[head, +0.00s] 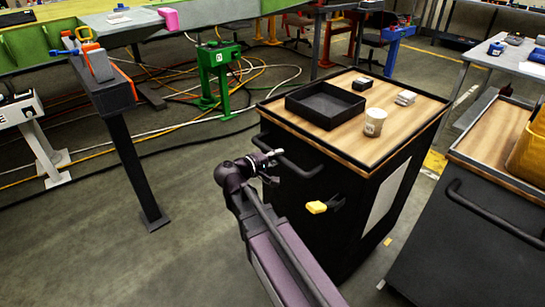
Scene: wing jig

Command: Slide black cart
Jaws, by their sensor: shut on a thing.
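The black cart (329,216) stands in the middle right of the head view, with a wooden top that has a dark raised rim. A dark bar handle (298,167) runs along its near upper side. My gripper (273,155) is at the left end of this handle and is shut on it. My arm reaches up to it from the bottom of the picture. The fingers are small in view and partly merge with the dark handle.
A second black cart (470,235) with a yellow bin stands close on the right. A green stand (218,75) with cables on the floor is behind left. A dark post (137,170) stands left. Grey floor is open at the lower left.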

